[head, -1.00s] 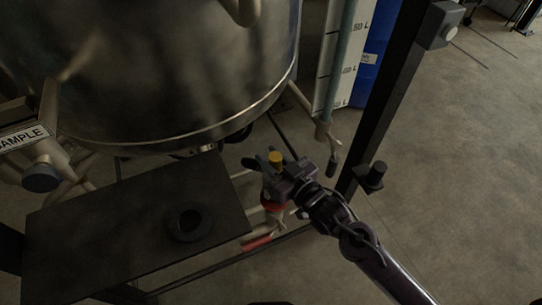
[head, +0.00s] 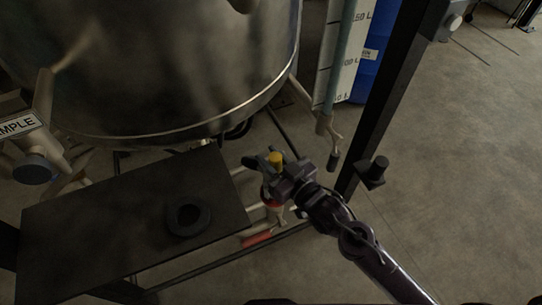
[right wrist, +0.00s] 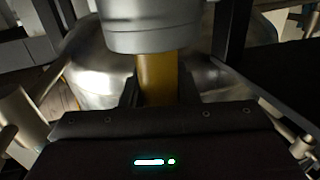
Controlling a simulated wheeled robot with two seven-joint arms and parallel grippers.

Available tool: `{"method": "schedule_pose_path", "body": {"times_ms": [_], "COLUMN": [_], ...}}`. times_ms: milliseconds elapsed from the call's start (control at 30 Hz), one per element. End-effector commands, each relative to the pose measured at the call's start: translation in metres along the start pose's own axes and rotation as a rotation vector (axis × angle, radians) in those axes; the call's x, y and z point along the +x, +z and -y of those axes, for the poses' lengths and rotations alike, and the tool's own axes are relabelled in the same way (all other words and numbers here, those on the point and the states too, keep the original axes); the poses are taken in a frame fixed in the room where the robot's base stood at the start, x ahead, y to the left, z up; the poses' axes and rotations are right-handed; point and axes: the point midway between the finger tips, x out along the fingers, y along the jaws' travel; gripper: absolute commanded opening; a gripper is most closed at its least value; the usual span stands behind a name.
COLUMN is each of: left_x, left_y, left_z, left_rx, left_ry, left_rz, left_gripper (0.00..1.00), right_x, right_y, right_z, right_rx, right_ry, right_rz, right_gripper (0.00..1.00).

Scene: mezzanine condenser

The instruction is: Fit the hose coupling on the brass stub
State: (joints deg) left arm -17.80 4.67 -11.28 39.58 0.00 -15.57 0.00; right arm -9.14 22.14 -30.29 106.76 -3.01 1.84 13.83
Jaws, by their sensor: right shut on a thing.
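My right gripper (head: 278,172) reaches in from the lower right and is shut on a yellow, brass-coloured piece (head: 275,158). In the right wrist view this yellow piece (right wrist: 157,80) sits between the fingers, with a wide grey ringed cylinder (right wrist: 145,30) directly against its end. I cannot tell for sure whether these are the hose coupling, the brass stub, or both. In the head view, a dark part sticks out left of the yellow piece, and a red band and pale pipe show below it. My left gripper is not in view.
A large steel vessel (head: 170,70) fills the upper left. Below it is a dark plate (head: 100,230) with a black ring (head: 188,217) on it. A dark upright post (head: 392,90) stands right of the gripper, with a blue drum (head: 372,60) behind. Open floor lies right.

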Motion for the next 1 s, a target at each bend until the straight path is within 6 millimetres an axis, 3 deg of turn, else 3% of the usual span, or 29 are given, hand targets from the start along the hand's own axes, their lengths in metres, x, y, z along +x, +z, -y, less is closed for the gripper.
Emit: {"method": "schedule_pose_path", "body": {"times_ms": [533,567,733,1000], "left_x": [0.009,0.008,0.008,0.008], "left_y": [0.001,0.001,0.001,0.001], "left_z": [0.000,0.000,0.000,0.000], "left_rx": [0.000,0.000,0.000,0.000], "left_ry": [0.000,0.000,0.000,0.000], "left_rz": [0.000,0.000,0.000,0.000], "left_gripper": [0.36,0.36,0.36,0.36], "right_x": [0.001,0.001,0.001,0.000], "right_y": [0.012,0.011,0.012,0.014], "right_z": [0.000,0.000,0.000,0.000], "right_rx": [0.000,0.000,0.000,0.000], "right_ry": [0.000,0.000,0.000,0.000], "right_rz": [-0.005,-0.005,-0.003,0.002], "right_gripper": [0.00,0.30,0.53,0.53]}}
